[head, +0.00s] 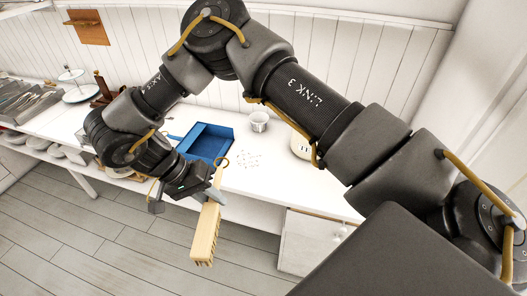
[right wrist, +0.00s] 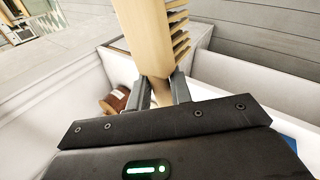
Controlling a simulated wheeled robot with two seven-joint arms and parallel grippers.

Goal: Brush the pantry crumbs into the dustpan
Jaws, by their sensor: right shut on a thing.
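My right gripper (head: 212,191) is shut on the handle of a pale wooden brush (head: 206,236). The brush hangs in front of the counter's front edge, over the floor, with its bristles low. In the right wrist view the brush (right wrist: 148,30) stands up between the fingers (right wrist: 161,88), bristles to the right. The blue dustpan (head: 206,139) lies on the white counter behind the gripper, partly hidden by my arm. Small crumbs (head: 248,160) lie scattered on the counter to the right of the dustpan. The brush is apart from both. My left gripper is not in view.
A small white cup (head: 258,121) stands behind the crumbs, and a pale jar (head: 300,147) is partly behind my arm. A cutlery tray (head: 28,103) and a tiered stand (head: 78,92) are at left. A cabinet (head: 310,243) is below the counter.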

